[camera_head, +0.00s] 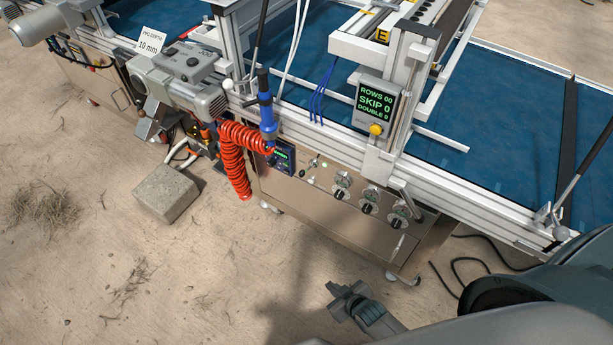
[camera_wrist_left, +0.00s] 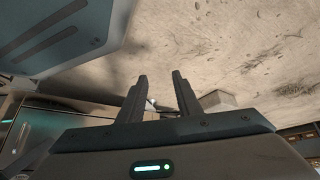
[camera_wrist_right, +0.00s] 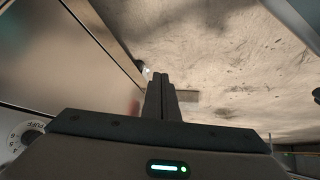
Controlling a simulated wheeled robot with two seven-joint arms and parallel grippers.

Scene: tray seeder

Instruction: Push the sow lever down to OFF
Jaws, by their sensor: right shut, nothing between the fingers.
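The control panel (camera_head: 325,208) on the seeder's front carries several dials and small switches. I cannot read any label as the sow lever or OFF. A small pale lever-like part (camera_head: 398,246) shows low at the panel's right end, and a slanting metal handle (camera_head: 411,203) is above it.
A red coiled hose (camera_head: 233,160) hangs at the panel's left, by a blue tool (camera_head: 266,105). A concrete block (camera_head: 167,192) stands on the ground. Black cables (camera_head: 462,262) lie at the right. A display (camera_head: 376,102) stands above the panel. Sandy ground in front is mostly clear.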

